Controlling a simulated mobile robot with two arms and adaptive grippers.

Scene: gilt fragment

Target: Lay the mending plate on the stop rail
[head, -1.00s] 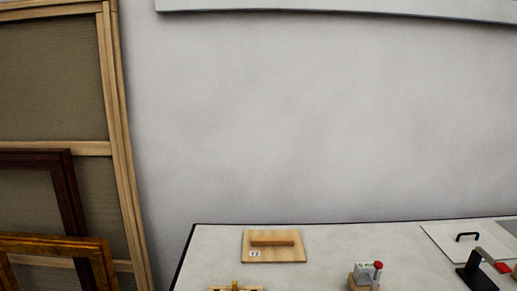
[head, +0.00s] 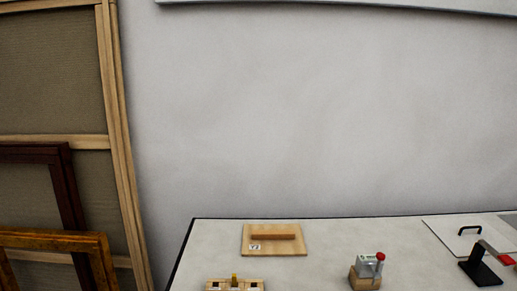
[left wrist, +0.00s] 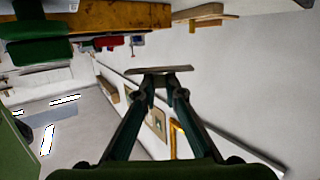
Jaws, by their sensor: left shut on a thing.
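A thin, flat grey-brown bar, apparently the mending plate (left wrist: 178,69), lies across the fingertips of my left gripper (left wrist: 160,78) in the left wrist view. The gripper is shut on it, and the plate sticks out on both sides. In the head view, a wooden bar that looks like the stop rail (head: 273,236) lies across a light wooden board (head: 285,249) with a small label, at the back left of the table. Nothing lies on the bar. Neither gripper shows in the head view.
On the table (head: 325,240) are a slotted wooden block (head: 222,285) in front, a grey device with a red knob (head: 368,268), a black stand (head: 480,272) and a white panel with a handle (head: 450,238). Frames (head: 50,240) lean at left. The table between is clear.

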